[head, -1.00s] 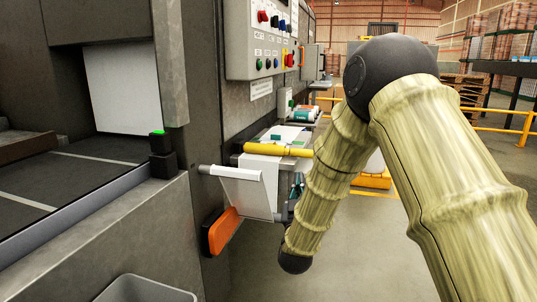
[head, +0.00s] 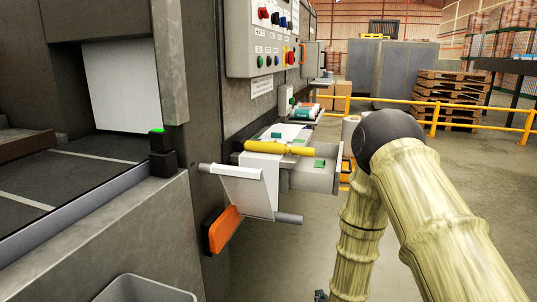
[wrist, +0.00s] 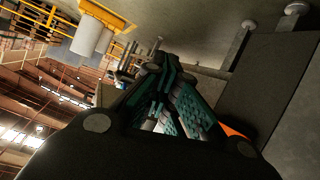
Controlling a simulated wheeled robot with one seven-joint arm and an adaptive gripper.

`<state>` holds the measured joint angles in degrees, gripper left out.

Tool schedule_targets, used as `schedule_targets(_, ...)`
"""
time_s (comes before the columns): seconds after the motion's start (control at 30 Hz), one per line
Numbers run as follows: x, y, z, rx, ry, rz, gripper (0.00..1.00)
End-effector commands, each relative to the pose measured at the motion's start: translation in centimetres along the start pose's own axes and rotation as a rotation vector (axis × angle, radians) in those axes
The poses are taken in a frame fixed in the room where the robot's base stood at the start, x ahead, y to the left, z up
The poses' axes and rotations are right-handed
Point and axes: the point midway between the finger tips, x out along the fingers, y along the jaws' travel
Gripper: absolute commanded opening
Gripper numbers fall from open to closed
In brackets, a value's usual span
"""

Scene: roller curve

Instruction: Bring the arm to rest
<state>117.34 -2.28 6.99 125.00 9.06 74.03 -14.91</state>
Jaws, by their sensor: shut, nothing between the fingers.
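My arm (head: 405,200), in a sleeve that looks like pale banded bamboo, reaches in from the right of the head view. It bends at a dark elbow, and its forearm hangs down past the bottom edge. My gripper (wrist: 160,72) shows in the wrist view with its dark and teal fingers drawn together, nothing between them. In the head view only a small teal bit of it shows at the bottom edge; the rest is out of frame. It hangs low, to the right of the machine and apart from it.
The machine's orange handle (head: 222,230), white hinged flap (head: 246,190) and a tray (head: 318,178) with a yellow roller (head: 278,148) stick out left of my arm. A grey bin (head: 147,290) stands at bottom left. Open floor (head: 470,170) lies right, before a yellow rail (head: 480,125).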

Motion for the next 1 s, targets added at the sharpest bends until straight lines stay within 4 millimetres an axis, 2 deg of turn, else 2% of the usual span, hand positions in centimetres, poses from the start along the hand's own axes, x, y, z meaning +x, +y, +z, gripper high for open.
schedule_targets(0.03, -1.0, 0.1, 3.1, 0.009, -0.072, -0.015, 0.0)
schedule_targets(0.2, -4.9, 0.1, 12.1, 0.043, -0.304, -0.059, 0.0)
schedule_targets(0.37, -10.0, 0.4, 19.8, 0.078, -0.525, -0.088, 0.0)
schedule_targets(0.5, -15.4, 0.6, 25.7, 0.107, -0.718, -0.105, 0.0)
schedule_targets(0.6, -19.0, 0.8, 28.8, 0.126, -0.837, -0.11, 0.0)
schedule_targets(0.7, -22.2, 1.0, 31.1, 0.142, -0.934, -0.113, 0.0)
schedule_targets(0.9, -27.8, 1.3, 34.4, 0.165, -1.097, -0.112, 0.0)
schedule_targets(0.97, -29.5, 1.4, 35.2, 0.171, -1.143, -0.111, 0.0)
schedule_targets(1.0, -30.2, 1.5, 34.8, 0.174, -1.156, -0.11, 0.0)
